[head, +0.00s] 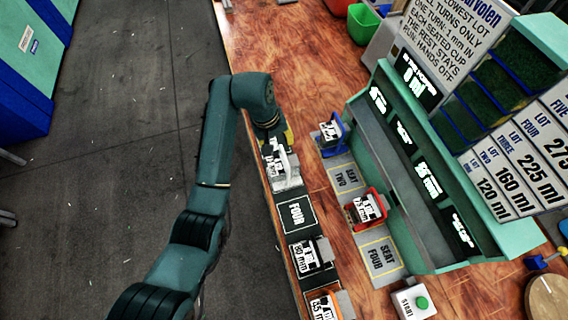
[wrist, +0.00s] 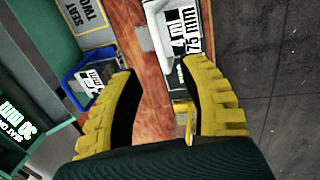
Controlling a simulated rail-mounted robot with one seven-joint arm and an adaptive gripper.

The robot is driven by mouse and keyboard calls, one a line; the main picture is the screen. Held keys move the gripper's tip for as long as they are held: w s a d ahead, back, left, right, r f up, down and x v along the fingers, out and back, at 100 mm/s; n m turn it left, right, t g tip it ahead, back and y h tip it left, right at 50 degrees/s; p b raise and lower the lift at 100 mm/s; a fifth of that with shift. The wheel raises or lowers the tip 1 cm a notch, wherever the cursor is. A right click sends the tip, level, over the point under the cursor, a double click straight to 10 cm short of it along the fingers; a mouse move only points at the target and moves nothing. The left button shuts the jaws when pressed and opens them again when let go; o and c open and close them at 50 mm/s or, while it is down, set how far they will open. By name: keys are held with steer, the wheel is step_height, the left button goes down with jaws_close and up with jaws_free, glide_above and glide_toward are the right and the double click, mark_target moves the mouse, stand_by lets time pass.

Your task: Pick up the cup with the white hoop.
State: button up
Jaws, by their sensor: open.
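The cup with the white hoop (head: 281,162) stands at the table's left edge in the head view, with a label on its front. In the wrist view its white body (wrist: 180,42) and a label reading 75 mm show at the top, ahead of the right finger. My gripper (wrist: 158,75) is open, its two yellow fingers apart with bare wood between them. In the head view my gripper (head: 272,132) is just behind the white-hoop cup and partly hidden by my arm. I cannot tell whether it touches the cup.
A blue cup (head: 330,134) and a red cup (head: 364,208) stand on seats along the green press (head: 400,150). A dark cup (head: 308,256) and an orange cup (head: 323,306) stand nearer. The pad marked FOUR (head: 297,213) is empty. A start button (head: 421,302) is at lower right.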

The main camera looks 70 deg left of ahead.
mark_target(284, 155)
steer(key=f, duration=0.3)
steer(key=w+f, duration=0.1)
steer(key=f, duration=0.2)
steer(key=w+f, duration=0.1)
steer(key=f, duration=0.2)
steer(key=shift+f+b, duration=0.1)
steer(key=shift+b, duration=0.2)
jaws_close()
